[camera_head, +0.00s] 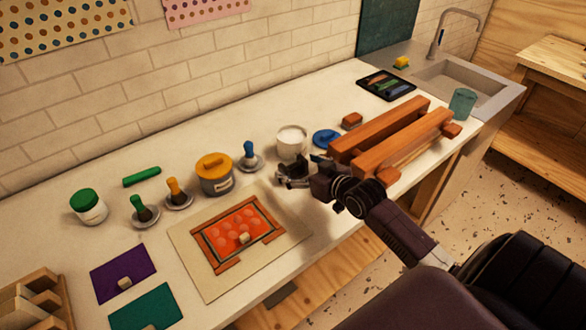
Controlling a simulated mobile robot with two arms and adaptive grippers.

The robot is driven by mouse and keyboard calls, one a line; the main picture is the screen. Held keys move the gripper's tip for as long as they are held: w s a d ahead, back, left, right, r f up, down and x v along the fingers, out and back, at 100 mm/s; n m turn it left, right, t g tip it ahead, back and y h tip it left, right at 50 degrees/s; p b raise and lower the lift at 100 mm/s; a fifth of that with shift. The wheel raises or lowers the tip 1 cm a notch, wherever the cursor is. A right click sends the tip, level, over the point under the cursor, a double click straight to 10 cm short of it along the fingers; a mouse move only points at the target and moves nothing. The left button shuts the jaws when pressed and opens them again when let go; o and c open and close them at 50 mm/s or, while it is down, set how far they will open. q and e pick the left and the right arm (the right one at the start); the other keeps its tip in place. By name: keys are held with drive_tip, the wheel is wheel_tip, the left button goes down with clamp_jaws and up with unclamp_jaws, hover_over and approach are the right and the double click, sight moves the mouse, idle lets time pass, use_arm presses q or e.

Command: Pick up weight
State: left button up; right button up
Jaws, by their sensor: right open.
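A small beige block (244,238), which looks like the weight, rests on the orange-red patterned sheet (222,240) at the front middle of the counter. Similar small blocks lie on the purple sheet (105,277) and on the teal sheet, the latter cut by the bottom edge. My right gripper (284,174) is open and appears empty. It is over the counter, up and to the right of the sheet with the block, near a white tub (291,142). My left gripper is not in view.
Orange-brown wooden bars (400,143) lie right of the gripper. A wooden rack (30,303) is at lower left. A sink (458,82) is at back right.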

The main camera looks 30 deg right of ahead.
sight(294, 164)
drive_tip(key=shift+x, duration=1.5)
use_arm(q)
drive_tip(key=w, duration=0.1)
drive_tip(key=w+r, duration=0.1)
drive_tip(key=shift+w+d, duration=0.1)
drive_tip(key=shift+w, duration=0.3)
use_arm(e)
drive_tip(key=shift+d, duration=0.1)
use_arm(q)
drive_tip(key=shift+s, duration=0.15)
use_arm(e)
drive_tip(key=shift+c, duration=0.2)
drive_tip(key=c, duration=2)
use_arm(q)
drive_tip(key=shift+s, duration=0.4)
use_arm(e)
drive_tip(key=shift+w+r, duration=0.1)
drive_tip(key=shift+r, duration=0.15)
drive_tip(key=shift+c, duration=0.5)
